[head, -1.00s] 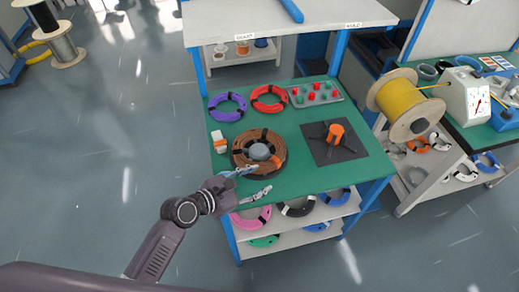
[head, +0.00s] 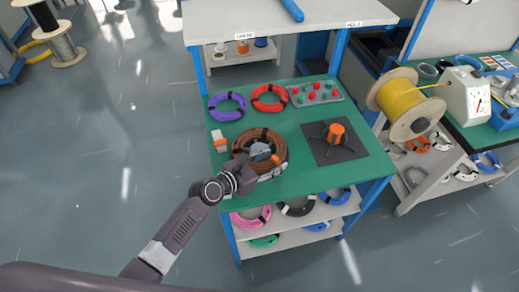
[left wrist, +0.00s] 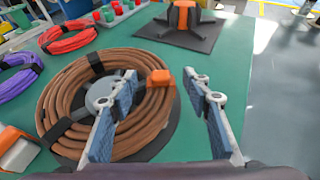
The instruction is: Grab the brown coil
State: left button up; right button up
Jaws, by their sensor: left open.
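The brown coil (head: 270,136) lies flat on a dark round base with a grey hub, on the green table top (head: 293,180). Black and orange ties bind it. In the left wrist view the brown coil (left wrist: 72,88) fills the left and middle. My left gripper (head: 267,166) is at the coil's front right edge. In the left wrist view the open left gripper (left wrist: 163,118) has its left finger over the coil and its right finger outside the coil, over the green table. An orange tie (left wrist: 160,78) shows between the fingers. My right gripper is not in view.
A purple coil (head: 213,110) and a red coil (head: 284,103) lie behind the brown coil. A button panel (head: 318,99) is at the back right. An orange post on a dark plate (head: 352,152) stands to the right.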

pick_arm(q)
grip_shut()
jog(key=shift+w, duration=0.1)
dwell(0.3)
jog(key=shift+r, duration=0.1)
